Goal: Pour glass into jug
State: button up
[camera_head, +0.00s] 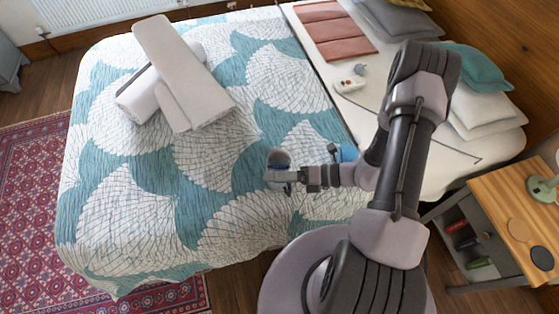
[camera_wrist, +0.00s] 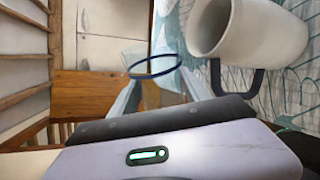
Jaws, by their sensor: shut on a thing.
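My gripper (camera_wrist: 158,98) is shut on a clear glass with a blue rim (camera_wrist: 152,72). The glass is tipped well over, its mouth facing the top of the wrist view. The pale jug (camera_wrist: 262,38) with a dark handle (camera_wrist: 238,82) shows at the upper right of that sideways view. It stands upright on the bed, lower than the glass and just beyond its mouth. In the head view my gripper (camera_head: 282,178) is low over the bed, with a greyish round shape, likely the jug (camera_head: 279,157), at its far side. I cannot tell whether anything is flowing.
The bed (camera_head: 235,215) has a teal and white patterned cover. Folded pale cloths (camera_head: 185,75) lie at its far left. A small blue thing (camera_head: 347,152) is partly hidden beside my arm. A bedside table (camera_head: 500,200) stands at right.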

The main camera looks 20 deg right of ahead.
jog(key=shift+f+n+b, duration=0.35)
jog(key=shift+n+b, duration=0.05)
jog(key=shift+n, duration=0.1)
jog(key=r+n+t+b, duration=0.1)
jog(key=n, duration=0.1)
jog(key=shift+n+t, duration=0.3)
jog(key=shift+s+n+t+b, duration=0.15)
jog(key=shift+n+t+b, duration=0.15)
jog(key=shift+n+b, duration=0.45)
jog(key=s+f+n+b, duration=0.1)
jog(key=n+b, duration=0.1)
jog(key=b, duration=0.1)
jog(key=s+a+f+n+t+b, duration=0.1)
jog(key=b, duration=0.3)
jog(key=s+f+n+t+b, duration=0.1)
jog(key=n+b, duration=0.1)
jog(key=b, duration=0.1)
jog(key=shift+s+a+f+n+y+b, duration=0.15)
jog(key=shift+s+f+n+y+b, duration=0.15)
jog(key=shift+f+n, duration=0.1)
jog(key=shift+r, duration=0.1)
